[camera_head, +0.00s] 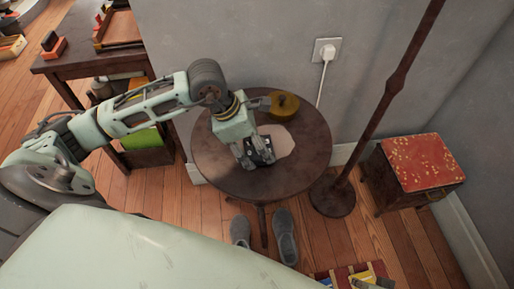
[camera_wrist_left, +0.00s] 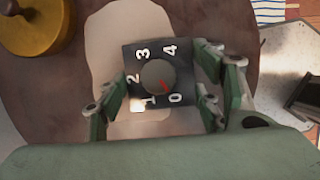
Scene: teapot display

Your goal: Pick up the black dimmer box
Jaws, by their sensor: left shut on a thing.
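The black dimmer box (camera_wrist_left: 183,87) has a round grey knob with a red mark and white digits around it. In the head view the dimmer box (camera_head: 265,143) is at the middle of the round dark table (camera_head: 300,175), over a pale patch. My left gripper (camera_head: 258,158) comes down on it from above. In the left wrist view the fingers of my left gripper (camera_wrist_left: 166,98) are closed on two opposite sides of the box. I cannot tell whether the box is touching the table. My right gripper is not in view.
A yellow-brown round lidded pot (camera_head: 283,105) stands at the table's back, close to my left wrist. A dark floor-lamp pole (camera_head: 375,120) rises right of the table. A red-topped cabinet (camera_head: 420,162) stands further right. Grey shoes (camera_head: 285,235) lie in front.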

